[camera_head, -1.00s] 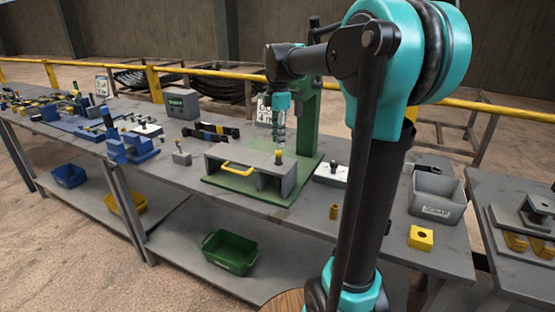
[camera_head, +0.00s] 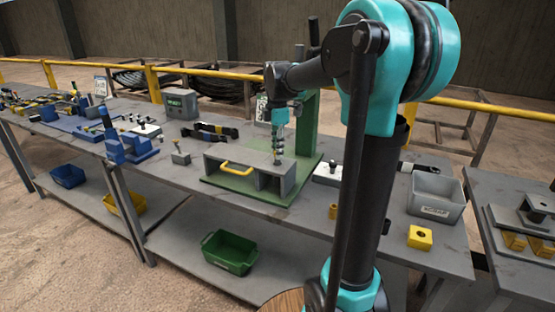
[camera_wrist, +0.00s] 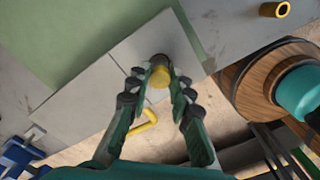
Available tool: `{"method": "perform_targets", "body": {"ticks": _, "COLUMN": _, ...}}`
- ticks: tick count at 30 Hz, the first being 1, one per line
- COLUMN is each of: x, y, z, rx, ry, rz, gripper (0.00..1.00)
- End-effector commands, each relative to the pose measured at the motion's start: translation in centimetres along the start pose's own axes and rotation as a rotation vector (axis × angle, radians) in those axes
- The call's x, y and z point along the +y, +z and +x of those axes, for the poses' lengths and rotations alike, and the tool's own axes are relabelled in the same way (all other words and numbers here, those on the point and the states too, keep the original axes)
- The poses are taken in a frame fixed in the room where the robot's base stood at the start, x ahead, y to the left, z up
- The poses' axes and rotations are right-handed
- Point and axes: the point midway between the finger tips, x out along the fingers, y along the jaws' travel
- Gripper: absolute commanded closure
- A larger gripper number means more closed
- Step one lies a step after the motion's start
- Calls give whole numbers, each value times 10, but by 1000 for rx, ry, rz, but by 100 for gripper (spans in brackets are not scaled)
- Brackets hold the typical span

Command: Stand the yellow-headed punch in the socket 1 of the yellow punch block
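The yellow-headed punch (camera_wrist: 160,77) stands upright in the grey fixture with a yellow handle (camera_head: 236,169). In the wrist view its yellow head lies between the fingers of my gripper (camera_wrist: 159,80), which look open, one on each side; I cannot tell whether either touches it. In the head view my gripper (camera_head: 278,152) points down over the fixture's right end and hides the punch head. The yellow punch block (camera_head: 420,237) sits at the front right of the bench, with one dark hole visible on top.
A hollow yellow cylinder (camera_head: 333,211) stands between fixture and block, partly behind my arm. A grey bin (camera_head: 436,196) is behind the block. A green post (camera_head: 306,125) rises behind the fixture. A blue vise (camera_head: 128,146) stands to the left.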

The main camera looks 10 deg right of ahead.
Motion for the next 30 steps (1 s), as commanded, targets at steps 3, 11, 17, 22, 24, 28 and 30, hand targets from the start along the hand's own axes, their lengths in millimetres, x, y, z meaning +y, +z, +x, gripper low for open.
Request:
{"method": "perform_targets", "body": {"ticks": 3, "x": 0, "y": 0, "z": 0, "rx": 0, "ry": 0, "rz": 0, "gripper": 100}}
{"method": "perform_targets", "body": {"ticks": 11, "x": 0, "y": 0, "z": 0, "rx": 0, "ry": 0, "rz": 0, "gripper": 100}}
{"method": "perform_targets", "body": {"ticks": 17, "x": 0, "y": 0, "z": 0, "rx": 0, "ry": 0, "rz": 0, "gripper": 100}}
{"method": "perform_targets", "body": {"ticks": 22, "x": 0, "y": 0, "z": -6, "rx": 0, "ry": 0, "rz": 0, "gripper": 100}}
{"method": "perform_targets", "body": {"ticks": 24, "x": 0, "y": 0, "z": -9, "rx": 0, "ry": 0, "rz": 0, "gripper": 100}}
{"method": "perform_targets", "body": {"ticks": 28, "x": 0, "y": 0, "z": -16, "rx": 0, "ry": 0, "rz": 0, "gripper": 100}}
{"method": "perform_targets", "body": {"ticks": 30, "x": 0, "y": 0, "z": -19, "rx": 0, "ry": 0, "rz": 0, "gripper": 100}}
